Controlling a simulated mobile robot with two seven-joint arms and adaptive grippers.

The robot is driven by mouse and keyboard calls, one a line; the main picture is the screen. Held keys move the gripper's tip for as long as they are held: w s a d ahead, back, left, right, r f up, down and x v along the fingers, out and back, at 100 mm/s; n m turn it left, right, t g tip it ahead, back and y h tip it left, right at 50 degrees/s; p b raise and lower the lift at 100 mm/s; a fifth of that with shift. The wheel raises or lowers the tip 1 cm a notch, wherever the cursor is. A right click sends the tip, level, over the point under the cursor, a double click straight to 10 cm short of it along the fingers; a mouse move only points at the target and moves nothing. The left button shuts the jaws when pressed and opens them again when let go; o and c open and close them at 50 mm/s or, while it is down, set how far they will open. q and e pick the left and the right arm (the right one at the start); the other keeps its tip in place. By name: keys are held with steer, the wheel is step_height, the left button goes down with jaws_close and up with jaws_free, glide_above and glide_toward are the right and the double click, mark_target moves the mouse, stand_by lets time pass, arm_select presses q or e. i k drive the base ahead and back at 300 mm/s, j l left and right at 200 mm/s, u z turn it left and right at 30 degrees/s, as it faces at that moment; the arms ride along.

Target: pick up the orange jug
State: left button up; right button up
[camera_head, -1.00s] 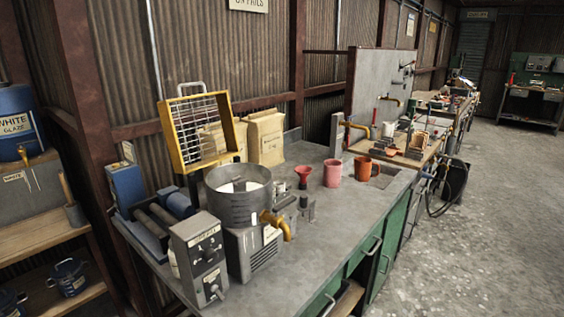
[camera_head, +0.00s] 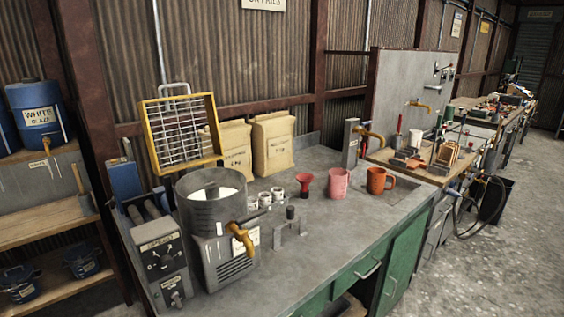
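A small red funnel-shaped cup (camera_head: 304,184) is left of the pink jug. Neither of my grippers shows in the head view.
A metal vat (camera_head: 211,203) with a brass tap and a grey control box (camera_head: 162,262) fill the worktop's left part. Paper sacks (camera_head: 272,142) and a yellow-framed rack (camera_head: 181,132) stand behind. Green cabinets (camera_head: 402,252) are below. Open concrete floor (camera_head: 500,235) lies to the right.

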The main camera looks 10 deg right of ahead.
mark_target(376, 176)
steer(key=i+l+u, duration=0.2)
steer(key=l+u, duration=0.25)
steer(key=l, duration=1.2)
steer(key=l+u, duration=0.45)
steer(key=l, duration=1.15)
steer(key=k, duration=0.1)
